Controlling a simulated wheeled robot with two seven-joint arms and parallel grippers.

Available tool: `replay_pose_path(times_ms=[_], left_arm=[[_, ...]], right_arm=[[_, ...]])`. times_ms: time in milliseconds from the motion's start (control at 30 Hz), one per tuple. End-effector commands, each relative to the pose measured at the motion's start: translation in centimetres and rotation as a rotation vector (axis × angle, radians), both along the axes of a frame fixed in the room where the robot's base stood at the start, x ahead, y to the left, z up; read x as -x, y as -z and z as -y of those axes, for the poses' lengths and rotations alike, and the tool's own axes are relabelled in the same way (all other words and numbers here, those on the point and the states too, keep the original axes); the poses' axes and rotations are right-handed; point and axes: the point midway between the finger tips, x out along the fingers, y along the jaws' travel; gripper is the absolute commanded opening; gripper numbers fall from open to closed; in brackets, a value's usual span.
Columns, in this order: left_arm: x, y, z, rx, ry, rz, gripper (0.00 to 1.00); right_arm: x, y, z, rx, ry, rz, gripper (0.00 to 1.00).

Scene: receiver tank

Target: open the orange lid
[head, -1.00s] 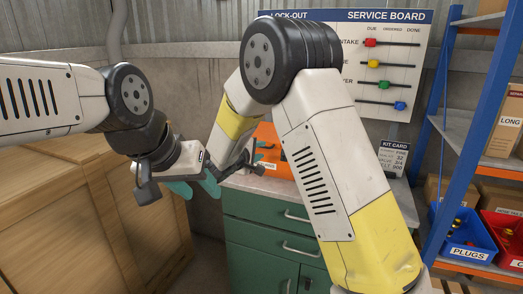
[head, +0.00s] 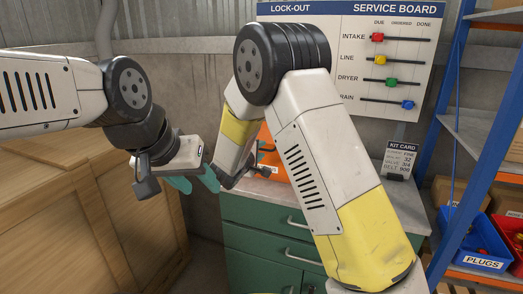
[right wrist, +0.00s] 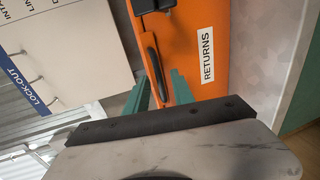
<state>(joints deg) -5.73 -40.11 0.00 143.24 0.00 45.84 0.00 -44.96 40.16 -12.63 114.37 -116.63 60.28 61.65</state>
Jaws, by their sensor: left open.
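The orange box with the orange lid (head: 268,150) stands on the green cabinet, mostly hidden behind my right arm in the head view. In the right wrist view the orange surface (right wrist: 190,50) carries a white RETURNS label and a dark bar handle (right wrist: 156,72). My right gripper (right wrist: 160,88) has its two teal fingers apart, one on each side of the handle's near end; I cannot tell whether they touch it. In the head view my left gripper (head: 194,182) is open and empty, left of the box and in front of the cabinet.
The green drawer cabinet (head: 262,212) has a grey top, with a kit card (head: 400,157) at its right. Wooden crates (head: 85,215) stand at left. A service board (head: 345,55) hangs behind.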

Motion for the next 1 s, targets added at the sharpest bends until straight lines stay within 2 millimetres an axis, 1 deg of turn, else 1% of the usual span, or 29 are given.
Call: replay_pose_path(times_ms=[33, 67, 100, 200, 1000], left_arm=[[0.0, 0.0, 0.0, 0.0, 0.0, 0.0, 0.45], [0.0, 0.0, 0.0, 0.0, 0.0, 0.0, 0.45], [0.0, 0.0, 0.0, 0.0, 0.0, 0.0, 0.45], [0.0, 0.0, 0.0, 0.0, 0.0, 0.0, 0.45], [-0.01, 0.01, 0.0, 0.0, 0.0, 0.0, 0.45]], right_arm=[[0.0, -0.01, 0.0, 0.0, 0.0, 0.0, 0.3], [0.0, -0.01, 0.0, 0.0, 0.0, 0.0, 0.26], [0.0, -0.01, 0.0, 0.0, 0.0, 0.0, 0.18], [-0.01, -0.01, -0.01, 0.0, 0.0, 0.0, 0.0], [0.0, -0.03, -0.03, 0.0, 0.0, 0.0, 0.0]])
